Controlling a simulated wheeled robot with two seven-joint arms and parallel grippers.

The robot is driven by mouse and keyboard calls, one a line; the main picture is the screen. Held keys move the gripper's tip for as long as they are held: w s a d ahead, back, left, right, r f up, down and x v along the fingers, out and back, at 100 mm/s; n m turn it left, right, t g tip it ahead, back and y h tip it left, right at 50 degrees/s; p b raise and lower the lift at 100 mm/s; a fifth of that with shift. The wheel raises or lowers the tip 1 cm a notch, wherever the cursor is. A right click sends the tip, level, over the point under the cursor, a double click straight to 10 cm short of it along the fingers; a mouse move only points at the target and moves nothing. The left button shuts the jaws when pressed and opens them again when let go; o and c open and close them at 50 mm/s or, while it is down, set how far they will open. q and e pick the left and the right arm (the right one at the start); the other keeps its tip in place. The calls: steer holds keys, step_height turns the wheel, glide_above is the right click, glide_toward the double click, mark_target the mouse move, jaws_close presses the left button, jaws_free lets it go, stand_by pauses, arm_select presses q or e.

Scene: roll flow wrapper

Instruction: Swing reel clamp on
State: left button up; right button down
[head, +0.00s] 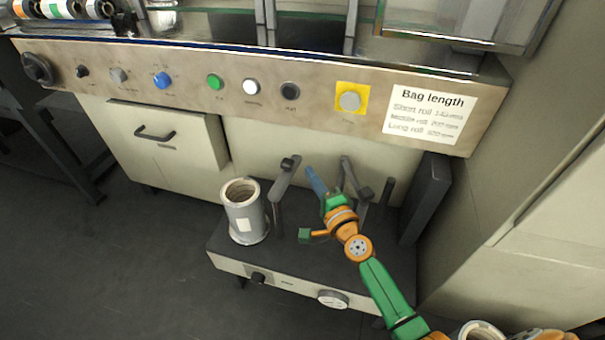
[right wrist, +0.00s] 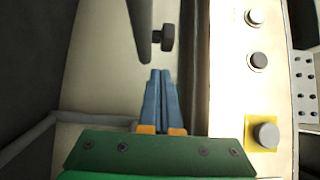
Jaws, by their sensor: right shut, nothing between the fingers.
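Two grey clamp arms with dark knobs stand on the low dark unit: a left one (head: 284,178) and a right one (head: 354,178). In the right wrist view a grey arm (right wrist: 141,28) with a dark knob (right wrist: 163,38) is ahead of the fingertips. My right gripper (head: 312,174) has blue fingers, shut and empty, between the two arms in the head view; its fingers also show in the right wrist view (right wrist: 158,76). The fingertips look apart from the knob. A grey-white reel (head: 245,215) stands upright at the unit's left end. My left gripper is out of view.
The low unit (head: 285,268) has a dark top and a front dial (head: 333,299). Behind it is a control panel (head: 190,80) with several buttons, including a yellow-plated one (head: 350,98). A drawer (head: 165,140) sits at left. Another roll (head: 482,331) shows at bottom right.

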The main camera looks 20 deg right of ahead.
mark_target(286, 172)
steer(key=shift+w+a, duration=0.75)
steer(key=shift+a, duration=0.25)
